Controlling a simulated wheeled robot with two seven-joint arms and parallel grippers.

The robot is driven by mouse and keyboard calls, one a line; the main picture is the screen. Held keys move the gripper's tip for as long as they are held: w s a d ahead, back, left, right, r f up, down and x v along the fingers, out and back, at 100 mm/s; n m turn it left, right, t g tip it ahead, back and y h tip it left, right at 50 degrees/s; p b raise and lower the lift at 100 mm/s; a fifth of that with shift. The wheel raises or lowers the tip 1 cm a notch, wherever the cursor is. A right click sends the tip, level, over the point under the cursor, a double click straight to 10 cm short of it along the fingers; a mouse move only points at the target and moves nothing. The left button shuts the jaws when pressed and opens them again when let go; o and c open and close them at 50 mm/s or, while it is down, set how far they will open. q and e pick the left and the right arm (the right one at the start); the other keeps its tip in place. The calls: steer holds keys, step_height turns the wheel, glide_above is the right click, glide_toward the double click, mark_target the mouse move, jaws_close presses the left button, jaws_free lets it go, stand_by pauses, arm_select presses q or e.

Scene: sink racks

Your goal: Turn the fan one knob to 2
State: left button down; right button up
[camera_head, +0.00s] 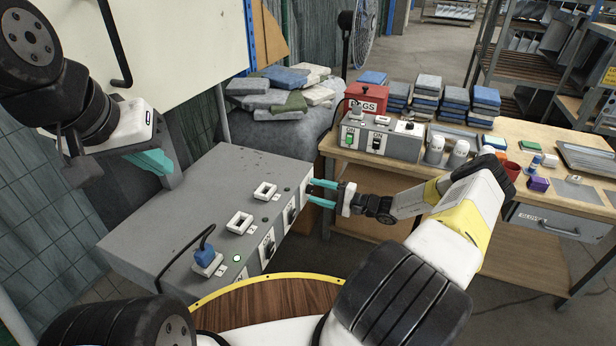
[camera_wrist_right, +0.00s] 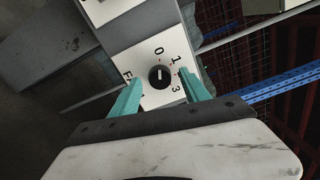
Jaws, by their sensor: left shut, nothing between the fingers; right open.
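The grey control box (camera_head: 190,200) has several white-plated knobs along its right-hand face. In the right wrist view a black knob (camera_wrist_right: 159,76) sits on a white plate (camera_wrist_right: 135,62) with 0, 1 and 3 readable; its white mark points roughly toward 0. The plate's label starts with F and is partly hidden by a finger; the 2 cannot be seen. My right gripper (camera_head: 322,193) is open, with its teal fingers at the box's far-end plate, on either side of the knob. My left gripper (camera_head: 152,162) is shut and empty above the box's left side.
A blue plug (camera_head: 204,254) with a cable and white sockets (camera_head: 240,222) are on the box top. A wooden workbench (camera_head: 470,175) with a red box (camera_head: 367,98), another control unit (camera_head: 382,136) and stacked blue packs stands at the right. A fan (camera_head: 363,32) stands behind.

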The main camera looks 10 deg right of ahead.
steer(key=shift+c, duration=0.2)
jaws_close()
steer(key=shift+m, duration=0.4)
steer(key=m, duration=0.3)
steer(key=shift+m, duration=0.3)
steer(key=m, duration=0.4)
steer(key=shift+m, duration=0.3)
steer(key=m, duration=0.4)
steer(key=shift+m, duration=0.3)
steer(key=shift+s+m, duration=0.1)
steer(key=shift+m, duration=2)
